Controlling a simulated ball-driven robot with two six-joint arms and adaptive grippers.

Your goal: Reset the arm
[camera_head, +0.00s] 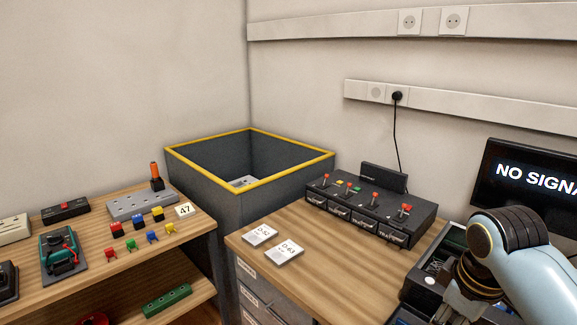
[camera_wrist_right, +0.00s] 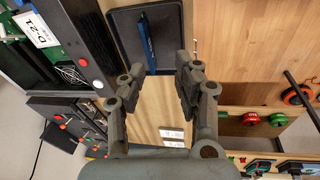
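My right arm comes in at the lower right of the head view, with a pale blue link and a dark joint (camera_head: 505,235). Its fingers cannot be made out there. In the right wrist view my right gripper (camera_wrist_right: 158,78) has its two dark fingers apart with nothing between them. My left gripper is in neither view.
A black switch box (camera_head: 370,212) and white cards (camera_head: 289,252) stand on the right table. A dark, yellow-rimmed bin (camera_head: 205,187) is at the back between the tables. The left table holds small coloured blocks (camera_head: 152,237). A monitor (camera_head: 530,180) stands behind my right arm.

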